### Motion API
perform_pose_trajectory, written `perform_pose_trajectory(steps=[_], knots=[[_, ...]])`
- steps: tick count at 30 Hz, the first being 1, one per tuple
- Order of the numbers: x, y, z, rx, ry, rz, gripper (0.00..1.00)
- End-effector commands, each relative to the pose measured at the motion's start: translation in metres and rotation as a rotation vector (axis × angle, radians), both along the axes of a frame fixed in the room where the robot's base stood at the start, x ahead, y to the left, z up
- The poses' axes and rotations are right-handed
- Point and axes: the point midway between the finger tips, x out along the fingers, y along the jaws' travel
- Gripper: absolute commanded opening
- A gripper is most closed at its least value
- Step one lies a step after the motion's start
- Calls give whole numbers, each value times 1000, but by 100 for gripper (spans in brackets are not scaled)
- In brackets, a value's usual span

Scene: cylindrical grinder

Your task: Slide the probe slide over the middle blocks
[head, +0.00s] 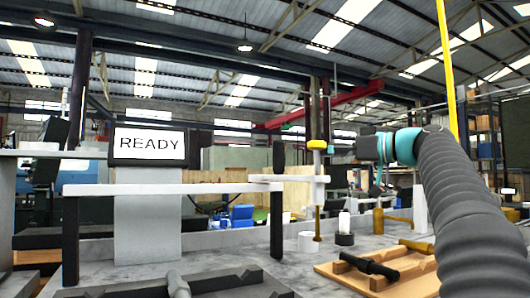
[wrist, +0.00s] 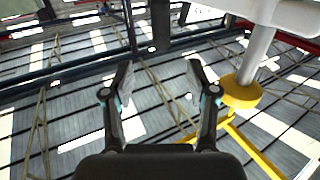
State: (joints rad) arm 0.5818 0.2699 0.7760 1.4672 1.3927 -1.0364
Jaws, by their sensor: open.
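The probe slide (head: 290,178) is a pale carriage at the right end of a long white horizontal rail (head: 160,188). Its upright post has a yellow knob (head: 317,144) on top and a gold probe tip (head: 317,225) pointing down. Below stand a short white round block (head: 307,242) and a dark block with a white top (head: 344,238); I cannot tell which are the middle blocks. My gripper (head: 338,151) is open, just right of the yellow knob. In the wrist view my gripper (wrist: 161,82) has nothing between its fingers; the yellow knob (wrist: 240,92) is outside the right finger.
A READY display (head: 150,144) stands on a grey column behind the rail. A wooden tray (head: 390,270) with a dark-handled tool lies at front right, a dark fixture (head: 225,283) at front centre. A gold cylinder piece (head: 379,220) stands at the back right.

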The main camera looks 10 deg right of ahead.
Motion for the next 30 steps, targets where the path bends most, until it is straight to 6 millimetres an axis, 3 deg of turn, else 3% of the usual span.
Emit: perform_pose_trajectory(steps=[20,30], knots=[[77,81,1,1,1,7,58],[96,98,0,1,0,2,58]])
